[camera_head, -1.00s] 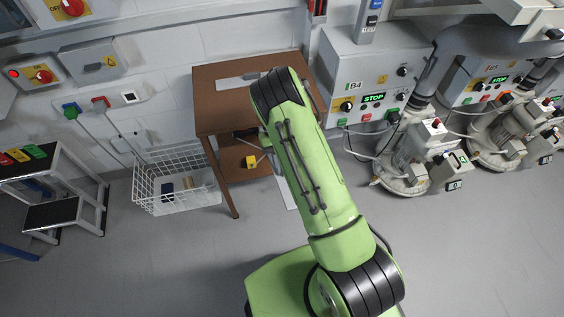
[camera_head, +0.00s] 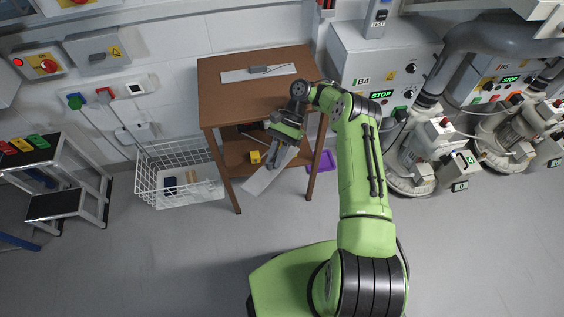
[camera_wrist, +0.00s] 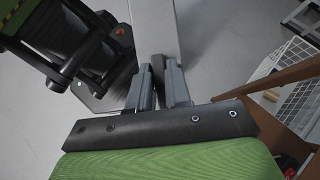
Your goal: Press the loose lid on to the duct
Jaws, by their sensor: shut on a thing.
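My gripper (camera_head: 278,158) is in front of the wooden table, below its top. It is shut on a long flat grey strip, seemingly the loose lid (camera_head: 262,180), which hangs tilted over the floor. In the wrist view the lid (camera_wrist: 155,28) runs away from between the two fingers (camera_wrist: 158,90). On the table top lies a long pale plate (camera_head: 234,76) with a short darker grey piece (camera_head: 260,70) on it. This looks like the duct, apart from the lid and my gripper. Its fine detail is too small to tell.
The wooden table (camera_head: 225,105) has a lower shelf with a yellow item (camera_head: 254,157). A white wire basket (camera_head: 165,185) stands left of it, and a step stool (camera_head: 60,205) farther left. Blower machines (camera_head: 410,165) stand right. A purple tray (camera_head: 322,162) lies near the right table leg.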

